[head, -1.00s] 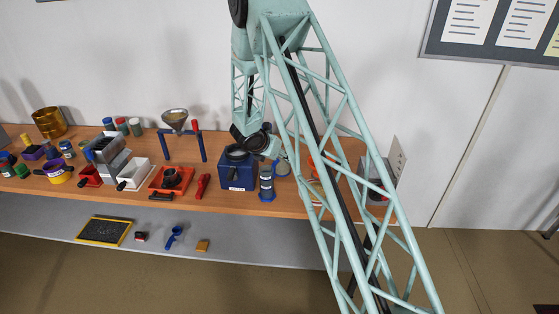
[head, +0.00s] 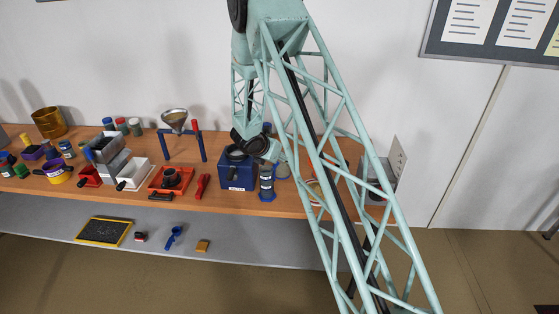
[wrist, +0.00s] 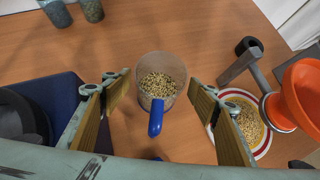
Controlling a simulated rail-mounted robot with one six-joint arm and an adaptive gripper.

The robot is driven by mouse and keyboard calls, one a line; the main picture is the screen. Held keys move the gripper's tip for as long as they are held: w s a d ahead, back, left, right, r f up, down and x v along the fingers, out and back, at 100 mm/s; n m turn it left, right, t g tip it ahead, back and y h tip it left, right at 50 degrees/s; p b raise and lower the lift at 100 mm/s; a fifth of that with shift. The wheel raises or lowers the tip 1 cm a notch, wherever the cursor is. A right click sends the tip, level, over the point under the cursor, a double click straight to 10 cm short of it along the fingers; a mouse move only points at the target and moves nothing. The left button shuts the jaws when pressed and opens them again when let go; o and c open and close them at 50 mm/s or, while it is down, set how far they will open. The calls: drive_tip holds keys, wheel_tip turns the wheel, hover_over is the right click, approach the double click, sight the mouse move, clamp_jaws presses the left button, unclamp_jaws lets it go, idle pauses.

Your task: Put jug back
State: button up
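The jug (wrist: 160,78) is a clear cup with pale grain inside and a blue handle (wrist: 156,118) that points toward me in the wrist view. It stands on the wooden tabletop. My gripper (wrist: 160,92) is open, with one wooden-looking finger on each side of the jug. A gap shows between the jug and each finger. I cannot tell the exact fingertip height. In the head view, my arm hides the fingers, and I cannot make out the jug there.
A blue box (head: 238,172) stands close on the left. A red-rimmed dish of grain (wrist: 247,120) and an orange funnel (wrist: 303,92) stand close on the right. Two jars (wrist: 57,12) stand behind. The tabletop (wrist: 195,35) beyond the jug is clear.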

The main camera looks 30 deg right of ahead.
drive_tip(key=shift+r, duration=0.15)
drive_tip(key=p+v, duration=0.1)
drive_tip(key=v, duration=1.1)
idle(0.4)
idle(0.6)
